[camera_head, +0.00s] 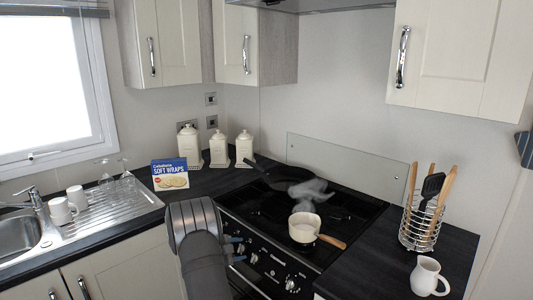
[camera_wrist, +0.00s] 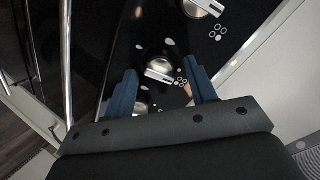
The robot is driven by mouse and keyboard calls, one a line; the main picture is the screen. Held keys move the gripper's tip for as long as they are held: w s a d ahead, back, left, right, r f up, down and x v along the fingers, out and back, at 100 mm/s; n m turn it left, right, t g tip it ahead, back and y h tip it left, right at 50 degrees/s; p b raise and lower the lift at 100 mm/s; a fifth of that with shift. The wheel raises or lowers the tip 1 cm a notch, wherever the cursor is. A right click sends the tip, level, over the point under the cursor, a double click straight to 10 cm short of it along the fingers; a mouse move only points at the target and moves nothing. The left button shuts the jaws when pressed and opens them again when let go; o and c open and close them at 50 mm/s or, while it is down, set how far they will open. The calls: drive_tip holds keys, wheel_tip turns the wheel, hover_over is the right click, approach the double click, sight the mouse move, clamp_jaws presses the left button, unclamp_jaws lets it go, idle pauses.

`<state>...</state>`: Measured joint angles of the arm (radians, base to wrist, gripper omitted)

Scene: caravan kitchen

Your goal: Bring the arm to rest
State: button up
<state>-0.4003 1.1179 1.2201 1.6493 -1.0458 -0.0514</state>
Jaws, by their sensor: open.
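My arm comes up from the bottom of the head view in front of the cooker (camera_head: 352,212). My gripper (camera_head: 238,249) is at the cooker's front panel, its blue fingers near the left control knobs. In the wrist view my gripper (camera_wrist: 163,84) is open, with its two fingers spread apart. Part of a third knob (camera_wrist: 140,108) shows between the fingers. Nothing is held. I cannot tell whether a finger touches the panel.
A cream saucepan (camera_head: 304,230) with a wooden handle stands on the front of the hob, with steam above. A black frying pan (camera_head: 270,176) is behind. A white jug (camera_head: 427,277) and utensil rack (camera_head: 419,231) stand right. A wraps box (camera_head: 170,174) and sink (camera_head: 14,235) are left.

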drive_tip(key=shift+m, duration=0.3)
idle(0.4)
